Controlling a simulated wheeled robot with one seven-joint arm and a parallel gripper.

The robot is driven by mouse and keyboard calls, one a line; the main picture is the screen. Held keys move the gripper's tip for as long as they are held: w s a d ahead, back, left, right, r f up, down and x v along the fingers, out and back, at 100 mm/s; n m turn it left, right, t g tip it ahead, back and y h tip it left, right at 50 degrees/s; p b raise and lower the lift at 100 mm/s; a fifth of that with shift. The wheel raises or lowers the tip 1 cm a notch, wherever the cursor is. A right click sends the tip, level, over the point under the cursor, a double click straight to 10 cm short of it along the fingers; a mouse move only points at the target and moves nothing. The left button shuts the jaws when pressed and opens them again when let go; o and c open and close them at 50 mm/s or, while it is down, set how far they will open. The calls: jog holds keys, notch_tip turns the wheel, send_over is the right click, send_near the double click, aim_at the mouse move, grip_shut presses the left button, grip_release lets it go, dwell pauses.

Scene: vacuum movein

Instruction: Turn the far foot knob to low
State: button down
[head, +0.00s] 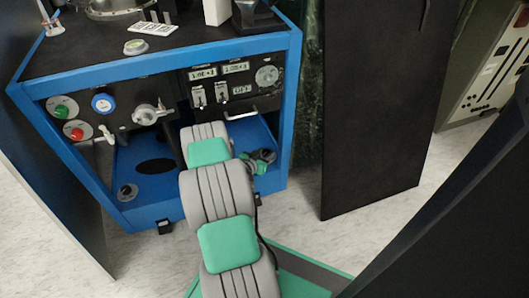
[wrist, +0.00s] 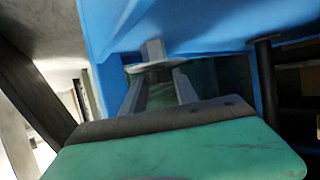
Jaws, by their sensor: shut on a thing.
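In the wrist view, my gripper (wrist: 158,82) is shut on a pale metal foot knob (wrist: 148,67). The knob is a thin, disc-like piece with a short square metal stem (wrist: 153,49) that meets the blue frame (wrist: 200,22). The two grey fingers lie along both sides of it, and part of the knob is hidden between them. In the head view, my arm reaches down to the lower part of the blue-framed cart (head: 153,218). My fingertips and the gripped knob cannot be made out there. Which setting the knob is at cannot be told.
The cart carries a gauge and valve panel (head: 110,112) and a switch panel (head: 232,85). A small black foot (head: 165,227) shows under its front edge. A tall black panel (head: 370,110) stands right of the cart. Pale floor (head: 150,265) is open in front.

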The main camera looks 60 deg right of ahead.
jog(key=shift+s+d+r+n+t+p, duration=0.1)
jog(key=shift+s+n+t+p, duration=0.1)
jog(key=shift+n+t+p, duration=0.85)
jog(key=shift+s+r+n+t+p, duration=0.15)
jog(key=shift+n+t+p, duration=0.6)
jog(key=shift+t, duration=0.5)
jog(key=shift+f, duration=0.15)
jog(key=shift+n+t+y, duration=0.3)
jog(key=shift+n+t, duration=0.1)
jog(key=shift+n, duration=0.1)
jog(key=c, duration=0.9)
grip_release()
jog(key=shift+f, duration=0.1)
jog(key=shift+w+f, duration=0.15)
